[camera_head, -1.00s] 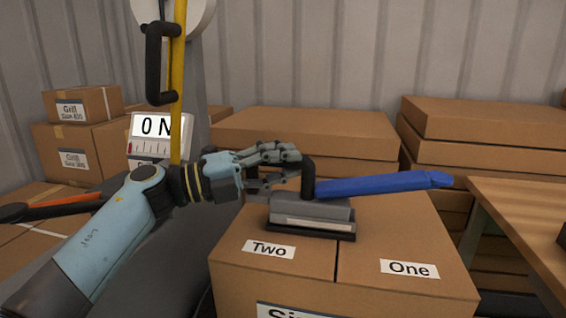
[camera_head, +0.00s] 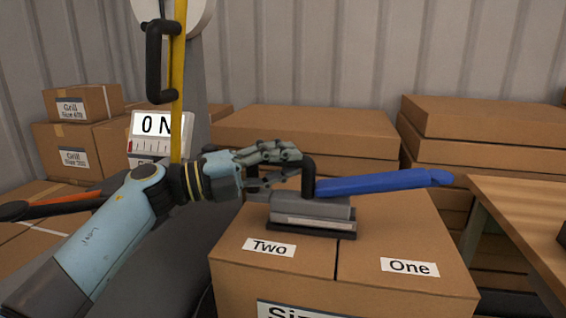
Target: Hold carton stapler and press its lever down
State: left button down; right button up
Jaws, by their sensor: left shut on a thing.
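The carton stapler (camera_head: 311,210) sits on top of a cardboard box, across the seam between the labels "Two" and "One". It has a grey body, a black upright handle (camera_head: 309,175) and a long blue lever (camera_head: 385,182) that points right, raised slightly toward its free end. The fingers partly hide the handle. My right gripper is not in view.
The box (camera_head: 300,275) under the stapler has free top area in front. Stacked cartons (camera_head: 305,122) stand behind it, with more at the back right (camera_head: 490,125). A wooden table (camera_head: 520,205) is at right. A grey post with a yellow bar (camera_head: 177,90) stands behind my left arm.

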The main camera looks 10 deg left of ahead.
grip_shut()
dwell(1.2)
